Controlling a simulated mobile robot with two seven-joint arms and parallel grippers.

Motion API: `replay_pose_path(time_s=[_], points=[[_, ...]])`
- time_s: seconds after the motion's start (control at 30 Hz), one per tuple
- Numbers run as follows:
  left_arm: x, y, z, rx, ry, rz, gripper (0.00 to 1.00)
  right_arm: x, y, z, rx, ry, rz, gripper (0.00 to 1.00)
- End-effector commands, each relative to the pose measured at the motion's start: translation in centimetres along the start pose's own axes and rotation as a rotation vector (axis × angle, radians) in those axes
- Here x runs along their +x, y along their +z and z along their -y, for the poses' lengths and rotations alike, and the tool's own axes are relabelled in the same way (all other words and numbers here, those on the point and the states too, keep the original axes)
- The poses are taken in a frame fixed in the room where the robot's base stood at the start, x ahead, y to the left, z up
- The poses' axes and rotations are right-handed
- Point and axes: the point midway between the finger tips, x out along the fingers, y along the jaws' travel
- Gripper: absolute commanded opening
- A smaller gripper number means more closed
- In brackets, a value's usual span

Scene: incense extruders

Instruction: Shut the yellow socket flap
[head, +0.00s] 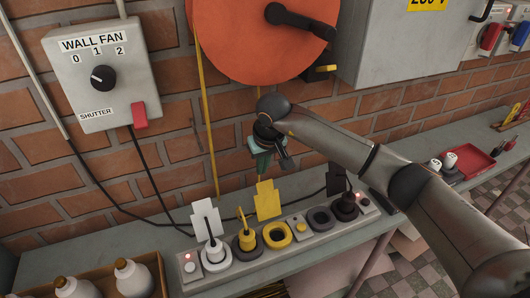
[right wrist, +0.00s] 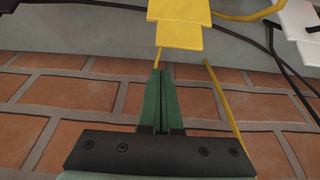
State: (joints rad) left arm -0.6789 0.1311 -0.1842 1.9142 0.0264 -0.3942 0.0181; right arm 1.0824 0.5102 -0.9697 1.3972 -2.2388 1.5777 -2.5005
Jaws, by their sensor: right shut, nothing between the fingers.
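The yellow flap (head: 268,201) stands upright behind the yellow socket ring (head: 277,235) on the grey socket strip (head: 262,262). My right gripper (head: 262,172) is shut and empty, with green fingers pointing down just above and behind the flap's top edge. In the right wrist view the shut fingertips (right wrist: 160,75) are close to the stepped edge of the yellow flap (right wrist: 180,32); I cannot tell whether they touch it. The socket ring is hidden in that view. My left gripper is not in view.
A white flap (head: 205,222) and a black flap (head: 336,181) stand up on either side. A yellow cord (head: 207,120) hangs along the brick wall. Bottles (head: 133,278) stand front left.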

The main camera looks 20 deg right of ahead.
Motion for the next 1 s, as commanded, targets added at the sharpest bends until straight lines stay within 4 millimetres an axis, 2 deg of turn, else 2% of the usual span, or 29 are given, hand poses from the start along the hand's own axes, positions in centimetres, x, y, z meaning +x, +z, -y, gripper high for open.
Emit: replay_pose_path(time_s=[0.2, 0.4, 1.0], points=[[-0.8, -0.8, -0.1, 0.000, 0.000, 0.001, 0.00, -1.4, 1.9, 0.0, -0.001, -0.001, 0.000, 0.00], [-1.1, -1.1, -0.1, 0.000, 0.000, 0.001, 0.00, -2.1, 3.0, 0.0, 0.001, -0.001, 0.001, 0.00], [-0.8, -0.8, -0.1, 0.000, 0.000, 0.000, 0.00, -2.1, 3.1, -0.3, 0.001, -0.001, -0.014, 0.00]])
